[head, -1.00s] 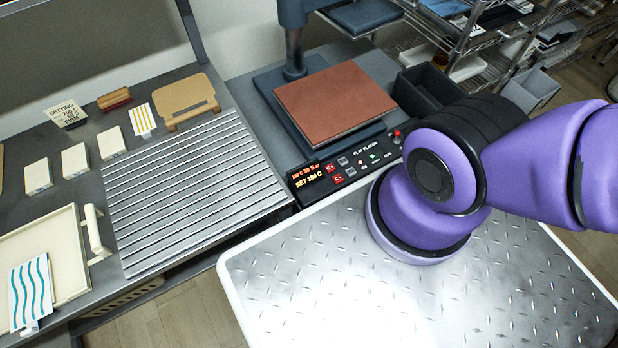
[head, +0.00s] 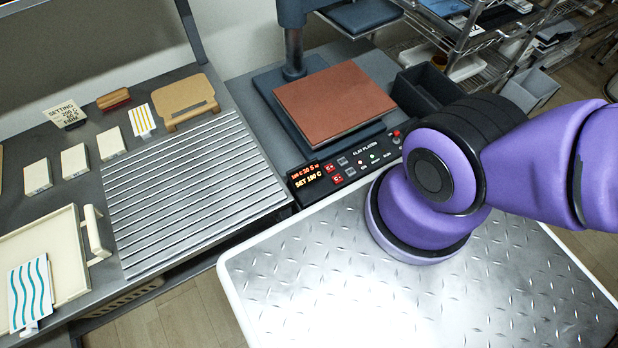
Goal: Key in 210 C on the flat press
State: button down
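The flat press stands at the back centre, with a brown flat pad (head: 334,103) on a dark base. Its black control panel (head: 350,163) faces me at the front edge. The display (head: 308,178) has a small orange top line and a larger line that seems to read "SET 190 C". Two red buttons, C+ (head: 330,168) and C- (head: 338,179), sit just right of the display. Small lights and a red knob are further right. My purple arm shows at the right, over the metal plate; my gripper is not in view.
A setting card (head: 65,114) at the back left seems to read 200 C and FIRM. A slatted metal rack (head: 190,190), pale blocks (head: 75,160) and a cream tray (head: 45,255) lie on the left table. Dark bins (head: 425,92) stand right of the press. A tread-metal plate (head: 330,270) lies in front.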

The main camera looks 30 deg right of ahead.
aim_at(330, 168)
jog(key=j, duration=0.7)
jog(key=k+j, duration=0.1)
jog(key=j, duration=0.65)
jog(key=z, duration=2.45)
